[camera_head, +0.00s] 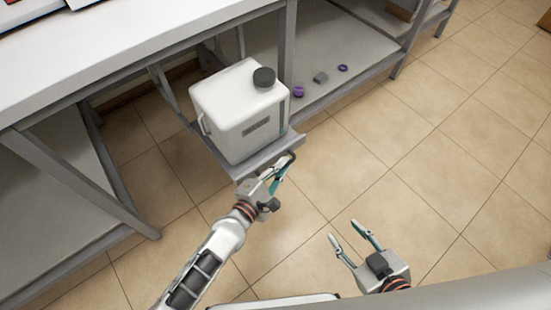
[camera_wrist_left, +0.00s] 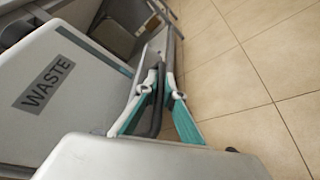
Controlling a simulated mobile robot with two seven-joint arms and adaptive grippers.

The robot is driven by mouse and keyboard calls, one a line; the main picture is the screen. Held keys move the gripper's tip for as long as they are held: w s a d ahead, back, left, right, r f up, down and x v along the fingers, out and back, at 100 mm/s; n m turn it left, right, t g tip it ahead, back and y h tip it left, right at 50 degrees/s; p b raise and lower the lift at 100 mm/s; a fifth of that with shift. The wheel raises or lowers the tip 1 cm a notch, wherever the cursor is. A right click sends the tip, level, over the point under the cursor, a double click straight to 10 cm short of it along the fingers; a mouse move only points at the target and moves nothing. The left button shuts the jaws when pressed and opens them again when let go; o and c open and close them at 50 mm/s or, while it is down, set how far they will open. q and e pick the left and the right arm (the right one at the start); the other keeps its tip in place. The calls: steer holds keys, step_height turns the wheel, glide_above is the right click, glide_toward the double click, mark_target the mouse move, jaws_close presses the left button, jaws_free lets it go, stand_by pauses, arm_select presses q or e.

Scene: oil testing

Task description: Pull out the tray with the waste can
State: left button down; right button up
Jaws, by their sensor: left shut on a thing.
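The white waste can (camera_head: 238,108) with a black cap stands upright on the grey tray (camera_head: 246,165) under the bench. Its "WASTE" label shows in the left wrist view (camera_wrist_left: 44,85). The tray sticks out past the bench's front edge. My left gripper (camera_head: 284,167) is at the tray's front and shut on its dark handle, which also shows between the fingers in the left wrist view (camera_wrist_left: 157,100). My right gripper (camera_head: 350,240) is open and empty, above the floor to the right of my left one.
The white bench (camera_head: 120,48) runs along the back left, with grey legs and lower shelves. Purple items (camera_head: 299,91) and a small grey block (camera_head: 321,77) lie on the lower shelf (camera_head: 345,52) right of the tray. The tiled floor (camera_head: 400,140) in front is clear.

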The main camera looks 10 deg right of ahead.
arm_select(q)
steer(key=shift+s+d, duration=0.2)
steer(key=shift+s, duration=0.1)
arm_select(e)
steer(key=shift+w, duration=0.1)
steer(key=shift+r, duration=0.15)
arm_select(q)
steer(key=c, duration=2.4)
jaws_free()
steer(key=shift+c, duration=0.2)
arm_select(e)
steer(key=shift+w+a, duration=0.1)
arm_select(q)
steer(key=v, duration=1.2)
steer(key=shift+w, duration=0.1)
arm_select(e)
steer(key=shift+r, duration=0.15)
